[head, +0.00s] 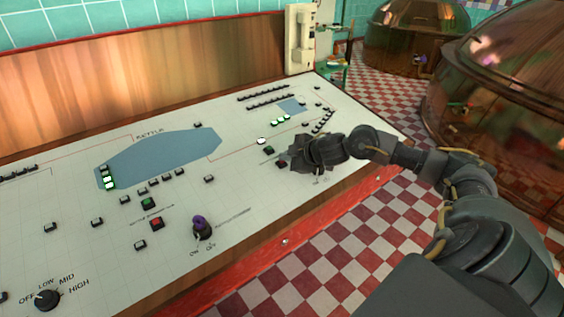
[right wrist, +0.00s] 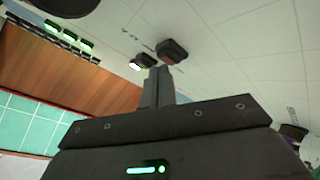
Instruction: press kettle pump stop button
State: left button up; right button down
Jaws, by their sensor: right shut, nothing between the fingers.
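The control panel (head: 110,225) slopes across the head view. My right gripper (head: 290,157) is shut and empty, low over the panel's right part. A dark red button (head: 282,163) sits at its fingertips, next to a green button (head: 268,150). In the right wrist view the shut fingers (right wrist: 160,72) point at a black button with a reddish face (right wrist: 172,50). I cannot tell whether they touch it. A second red button (head: 156,224) and green button (head: 148,202) sit left of centre. The labels by the gripper are too small to read. My left gripper is out of view.
A purple-topped knob (head: 201,225) and a black dial (head: 46,299) stand up from the panel. Several small black buttons and lit green indicators surround the blue kettle outline (head: 160,157). Copper kettles (head: 525,90) stand right, beyond the checkered floor (head: 310,265).

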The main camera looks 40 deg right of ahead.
jog(key=shift+f, duration=0.3)
dwell(0.5)
jog(key=shift+s+r+p, duration=0.1)
jog(key=shift+r+p, duration=0.7)
jog(key=r+p, duration=0.2)
jog(key=s+r+p, duration=0.1)
jog(key=r+p, duration=0.1)
jog(key=p, duration=0.1)
jog(key=shift+r, duration=0.4)
dwell(0.5)
